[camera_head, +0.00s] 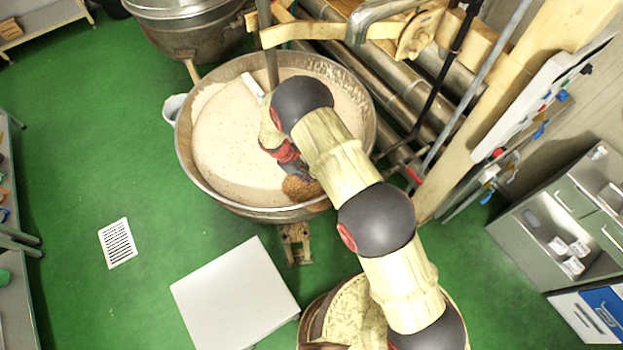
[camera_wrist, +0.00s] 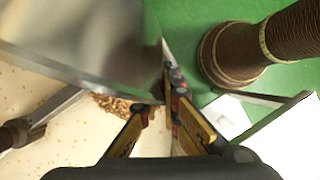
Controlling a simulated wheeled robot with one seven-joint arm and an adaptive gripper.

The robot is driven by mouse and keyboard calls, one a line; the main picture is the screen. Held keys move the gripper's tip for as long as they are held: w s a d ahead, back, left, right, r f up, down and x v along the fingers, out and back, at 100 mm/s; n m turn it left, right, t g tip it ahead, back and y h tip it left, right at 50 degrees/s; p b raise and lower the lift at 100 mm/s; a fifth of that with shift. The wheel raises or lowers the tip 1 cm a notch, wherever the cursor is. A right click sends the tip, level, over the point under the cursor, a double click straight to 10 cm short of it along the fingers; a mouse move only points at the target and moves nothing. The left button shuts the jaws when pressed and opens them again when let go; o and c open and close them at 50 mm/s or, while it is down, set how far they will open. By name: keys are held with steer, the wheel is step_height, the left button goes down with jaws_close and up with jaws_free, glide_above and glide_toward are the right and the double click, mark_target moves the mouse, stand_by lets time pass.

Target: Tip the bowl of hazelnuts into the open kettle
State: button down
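The open kettle (camera_head: 190,170) is a wide steel pan filled with pale, speckled nougat mass (camera_head: 225,150). My arm reaches over its right side, and my gripper (camera_head: 291,160) is low inside the near right rim. In the wrist view, the shiny metal bowl (camera_wrist: 95,40) fills the upper left, and its edge lies between the fingers of my gripper (camera_wrist: 160,95), which appear closed on it. Brown hazelnuts (camera_wrist: 115,103) show just below the bowl, over the mass. They also show in the head view (camera_head: 299,187) near the rim. The arm mostly hides the bowl there, so its tilt is unclear.
A vertical stirrer shaft (camera_head: 268,60) stands in the kettle, with a metal bar (camera_wrist: 50,115) in the wrist view. Pipes (camera_head: 400,80) and a wooden post run close on the right. A pale platform (camera_head: 235,295) lies in front.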

steer(key=a+h+b, duration=0.1)
steer(key=b, duration=0.2)
steer(key=w+a+g+h+b, duration=0.1)
steer(key=h+b, duration=0.1)
steer(key=b, duration=0.2)
steer(key=w+a+g+h+b, duration=0.1)
steer(key=a+h+b, duration=0.1)
steer(key=b, duration=0.2)
steer(key=shift+w+f+n, duration=0.15)
steer(key=shift+n, duration=0.25)
steer(key=shift+w+a+g+h+b, duration=0.15)
steer(key=shift+a+g+h+b, duration=0.15)
steer(key=shift+b, duration=0.85)
steer(key=shift+w+a+b, duration=0.1)
steer(key=shift+a+b, duration=0.1)
steer(key=shift+b, duration=0.7)
steer(key=shift+w+a+h+b, duration=0.15)
steer(key=shift+a+h+b, duration=0.2)
steer(key=shift+b, duration=0.5)
steer(key=shift+r+g+h+b, duration=0.25)
steer(key=shift+g+h+b, duration=0.15)
steer(key=shift+b, duration=0.25)
